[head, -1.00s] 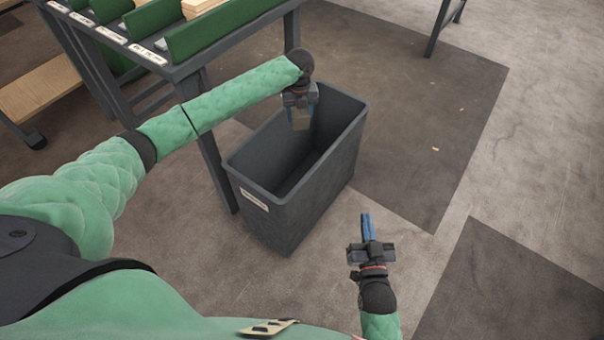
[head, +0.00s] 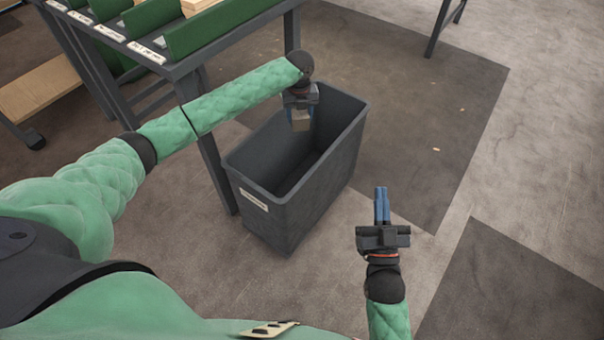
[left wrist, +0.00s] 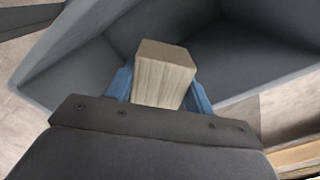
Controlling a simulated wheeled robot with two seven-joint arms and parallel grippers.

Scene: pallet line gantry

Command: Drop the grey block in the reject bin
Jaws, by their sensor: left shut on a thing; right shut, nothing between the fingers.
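The grey block (head: 301,122) is held between the blue fingers of my left gripper (head: 300,116), which is shut on it. It hangs over the opening of the dark grey reject bin (head: 262,213), near the bin's far end. In the left wrist view the block (left wrist: 164,74) looks greyish tan with a wood-like grain, with the bin's inner walls (left wrist: 70,63) around and below it. Whether the block is below the rim I cannot tell. My right gripper (head: 382,205) is shut and empty, in front of the bin to its right.
A dark table (head: 180,68) with green dividers (head: 220,27) and labels stands behind and left of the bin. A wooden shelf (head: 42,90) is at the far left. The floor right of the bin is clear apart from small scraps.

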